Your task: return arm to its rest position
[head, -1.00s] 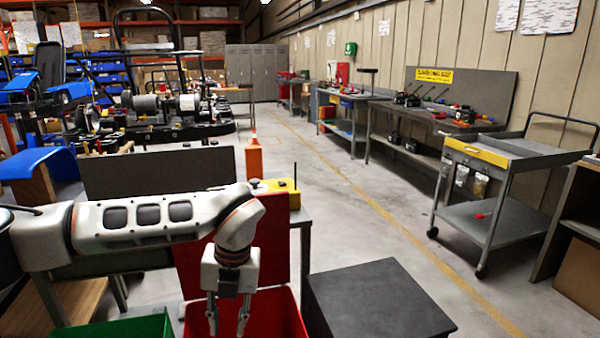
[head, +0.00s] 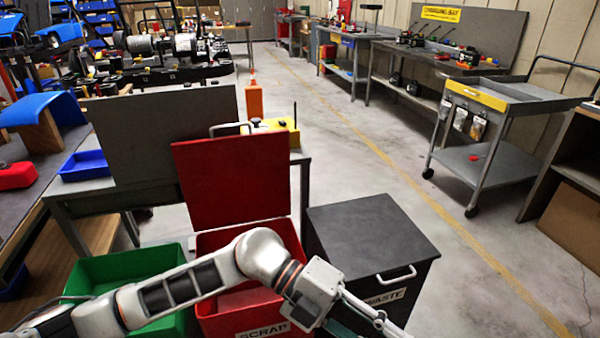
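My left arm reaches in from the lower left, low across the fronts of the green bin and the red bin. Its gripper (head: 368,325) points to the lower right, in front of the black waste bin. The two fingers stand apart, with nothing seen between them. The fingertips run close to or past the bottom edge. My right gripper is not in view.
The red scrap bin (head: 213,312) has its lid (head: 230,180) raised. The green bin (head: 110,268) is open on its left. The black waste bin (head: 372,236) is closed. A grey cart (head: 495,165) stands at right, beyond clear floor.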

